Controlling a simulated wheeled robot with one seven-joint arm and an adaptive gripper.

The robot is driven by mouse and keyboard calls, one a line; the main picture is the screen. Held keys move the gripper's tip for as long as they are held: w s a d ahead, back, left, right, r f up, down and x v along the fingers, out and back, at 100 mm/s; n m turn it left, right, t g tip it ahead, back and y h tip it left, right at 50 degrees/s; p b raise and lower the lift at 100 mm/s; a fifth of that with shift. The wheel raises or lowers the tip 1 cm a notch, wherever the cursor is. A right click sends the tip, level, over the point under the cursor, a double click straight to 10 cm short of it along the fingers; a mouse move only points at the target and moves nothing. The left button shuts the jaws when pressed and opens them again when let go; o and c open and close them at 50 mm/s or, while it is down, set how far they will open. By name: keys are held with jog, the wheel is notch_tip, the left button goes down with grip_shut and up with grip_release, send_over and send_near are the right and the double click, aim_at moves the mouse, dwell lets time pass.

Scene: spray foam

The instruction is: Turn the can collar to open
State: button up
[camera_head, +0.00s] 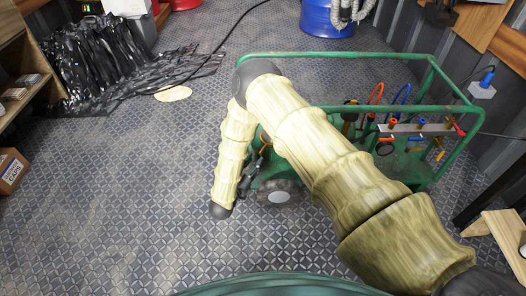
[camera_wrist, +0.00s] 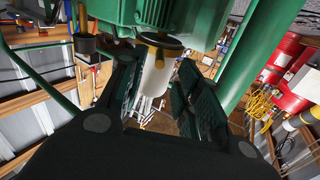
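A white cylinder (camera_wrist: 157,76), which looks like the can, shows in the wrist view with a dark collar (camera_wrist: 160,43) and a tan tip at its upper end. My gripper (camera_wrist: 158,98) is open, with one dark green finger pad on each side of the white cylinder. I see a gap to the right finger; whether the left finger touches is unclear. In the head view my sleeved arm bends down beside the green cart (camera_head: 340,57), and the can cannot be made out there.
Tools stand in a rack (camera_head: 415,128) on the cart's right side. A blue drum (camera_head: 329,18) stands behind the cart. Black sheeting (camera_head: 95,62) and a cardboard box (camera_head: 11,170) lie to the left. The patterned floor at left is mostly clear.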

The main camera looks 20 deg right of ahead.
aim_at(266, 145)
jog(key=b+x, duration=0.2)
jog(key=x, duration=0.6)
jog(key=shift+w+d, duration=0.15)
jog(key=shift+d, duration=0.05)
grip_shut()
